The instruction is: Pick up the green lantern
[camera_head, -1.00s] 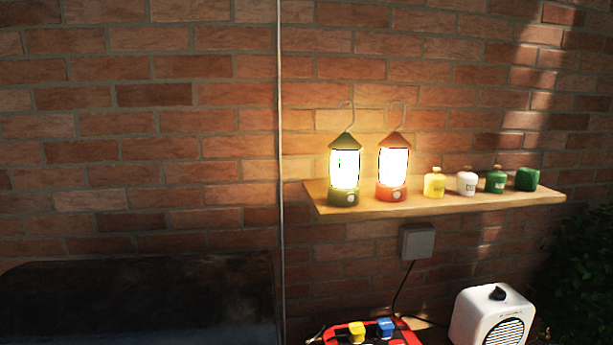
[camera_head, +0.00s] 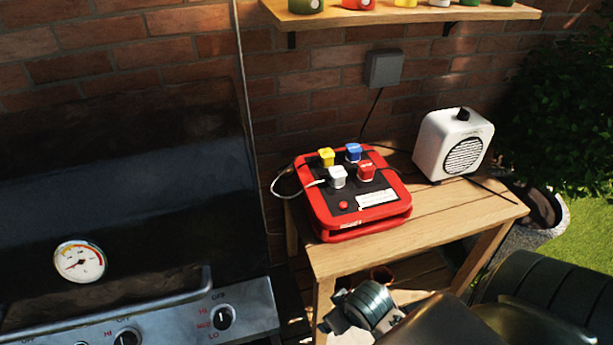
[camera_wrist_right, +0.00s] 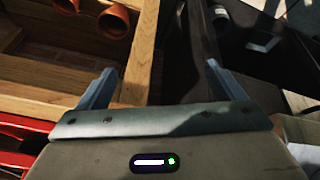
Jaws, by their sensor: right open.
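Only the base of the green lantern (camera_head: 306,5) shows, cut off by the top edge of the head view, on the wooden wall shelf. The orange lantern's base (camera_head: 358,4) is beside it to the right. My right gripper (camera_head: 335,322) is low in the head view, beside the front of the wooden table and far below the shelf. In the right wrist view its two fingers (camera_wrist_right: 161,82) are spread, with nothing between them but a wooden beam behind. My left gripper is not in view.
The wooden shelf (camera_head: 420,14) also holds several canisters. Below it, a red power box (camera_head: 375,213) with coloured plugs and a white speaker (camera_head: 452,145) stand on the wooden table (camera_head: 435,225). A grill (camera_head: 110,190) fills the left. Terracotta pots (camera_wrist_right: 114,21) show in the wrist view.

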